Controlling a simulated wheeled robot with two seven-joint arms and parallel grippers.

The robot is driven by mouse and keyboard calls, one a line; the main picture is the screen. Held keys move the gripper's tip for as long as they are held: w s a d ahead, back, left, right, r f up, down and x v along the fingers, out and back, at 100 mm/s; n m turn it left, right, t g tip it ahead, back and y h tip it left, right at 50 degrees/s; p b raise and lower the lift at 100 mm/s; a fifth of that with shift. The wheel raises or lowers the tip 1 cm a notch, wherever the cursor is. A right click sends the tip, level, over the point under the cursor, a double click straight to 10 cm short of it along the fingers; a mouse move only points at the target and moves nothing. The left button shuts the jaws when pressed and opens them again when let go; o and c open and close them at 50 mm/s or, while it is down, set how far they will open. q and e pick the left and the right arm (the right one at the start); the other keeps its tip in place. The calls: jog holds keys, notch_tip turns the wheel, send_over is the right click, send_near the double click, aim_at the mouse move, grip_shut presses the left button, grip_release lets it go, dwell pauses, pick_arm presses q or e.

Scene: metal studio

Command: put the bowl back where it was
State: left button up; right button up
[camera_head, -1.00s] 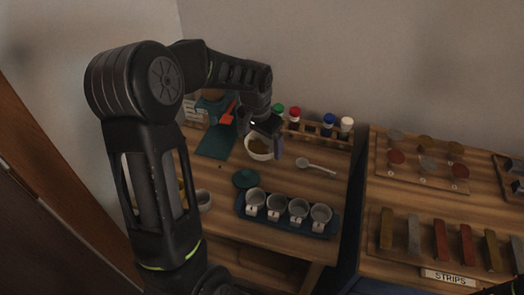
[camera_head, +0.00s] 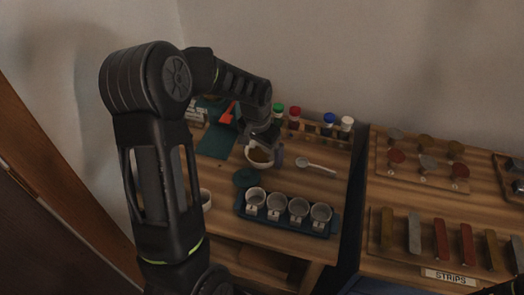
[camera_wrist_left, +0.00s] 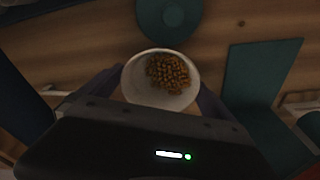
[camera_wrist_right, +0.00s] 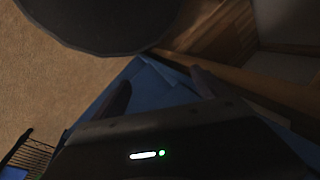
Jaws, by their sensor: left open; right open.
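A white bowl (camera_head: 259,157) with brown pellets in it stands on the wooden table, under my left gripper (camera_head: 263,145). In the left wrist view the bowl (camera_wrist_left: 160,80) lies between the two spread fingers of my left gripper (camera_wrist_left: 160,88). The fingers reach down on either side of it; I cannot tell whether they touch it. My right gripper (camera_wrist_right: 160,85) is open and empty in the right wrist view, above something blue. It does not show clearly in the head view.
A teal mat (camera_head: 216,141) lies left of the bowl, a round teal lid (camera_head: 246,177) in front. A blue tray (camera_head: 285,226) holds several cups. A spoon (camera_head: 315,165) lies to the right. A rack (camera_head: 318,138) of capped bottles stands behind. Samples fill the right table.

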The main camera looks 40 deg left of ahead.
pick_arm(q)
notch_tip(320, 180, up, 12)
jog(key=s, duration=0.1)
jog(key=shift+s+r, duration=0.15)
jog(key=shift+s, duration=0.1)
dwell(0.8)
